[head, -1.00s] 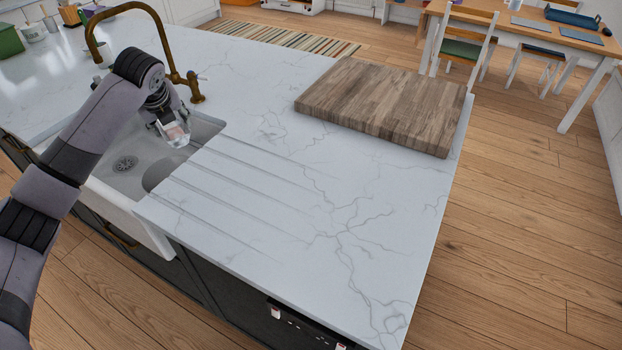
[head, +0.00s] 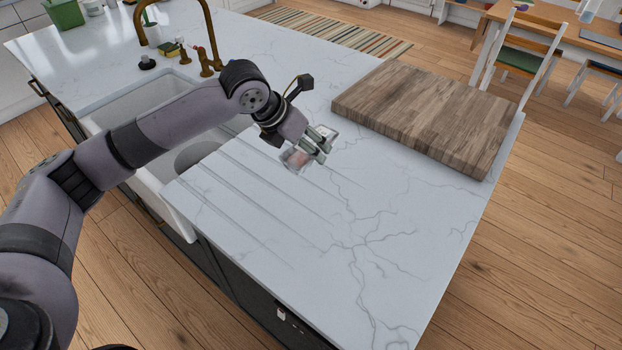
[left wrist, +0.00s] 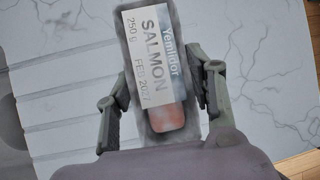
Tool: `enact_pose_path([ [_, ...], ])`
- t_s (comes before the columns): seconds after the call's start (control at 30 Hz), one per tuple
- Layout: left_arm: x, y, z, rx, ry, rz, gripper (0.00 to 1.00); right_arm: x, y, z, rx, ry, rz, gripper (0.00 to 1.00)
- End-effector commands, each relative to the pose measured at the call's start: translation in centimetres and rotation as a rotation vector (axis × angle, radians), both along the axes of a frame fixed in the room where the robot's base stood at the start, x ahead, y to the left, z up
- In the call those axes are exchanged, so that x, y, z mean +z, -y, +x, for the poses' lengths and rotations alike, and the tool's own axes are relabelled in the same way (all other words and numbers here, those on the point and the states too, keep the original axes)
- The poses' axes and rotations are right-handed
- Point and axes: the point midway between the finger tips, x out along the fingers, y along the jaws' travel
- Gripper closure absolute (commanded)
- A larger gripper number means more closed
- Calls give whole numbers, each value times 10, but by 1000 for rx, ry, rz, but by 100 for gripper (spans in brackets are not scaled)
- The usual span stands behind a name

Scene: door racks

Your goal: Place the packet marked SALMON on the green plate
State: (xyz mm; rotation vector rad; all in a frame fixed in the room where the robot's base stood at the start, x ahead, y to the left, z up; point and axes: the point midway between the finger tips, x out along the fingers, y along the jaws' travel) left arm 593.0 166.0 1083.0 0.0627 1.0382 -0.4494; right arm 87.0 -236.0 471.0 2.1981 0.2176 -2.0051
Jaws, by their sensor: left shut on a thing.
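The SALMON packet (left wrist: 153,65) is between the fingers of my left gripper (left wrist: 158,85) in the left wrist view. Its pale label reads SALMON, 250 g, and pink shows through the window below it. In the head view my left gripper (head: 318,146) is shut on the packet (head: 295,158), above the grooved drainer part of the white counter. The green plate is not in view. My right gripper is not in view.
A thick wooden board (head: 425,110) lies on the counter (head: 375,235) to the right. The sink (head: 150,105) with a brass tap (head: 207,40) is at the left. The counter's front right is clear. A wooden chair (head: 518,55) stands beyond it.

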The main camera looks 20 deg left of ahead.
Motion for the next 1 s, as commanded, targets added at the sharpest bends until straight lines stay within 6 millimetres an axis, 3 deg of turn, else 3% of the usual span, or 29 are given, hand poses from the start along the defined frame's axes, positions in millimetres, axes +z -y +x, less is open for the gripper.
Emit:
enact_pose_path([
  [0.1,-31,0,-1,2,-5,0,75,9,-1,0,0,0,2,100],
  [0.3,-66,0,0,2,0,-1,75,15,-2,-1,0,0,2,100],
  [0.47,-79,0,0,3,0,-1,75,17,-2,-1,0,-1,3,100],
  [0.7,-113,0,0,3,0,-2,75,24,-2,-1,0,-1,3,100],
  [1.0,-117,0,1,2,4,-1,75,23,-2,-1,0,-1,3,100],
])
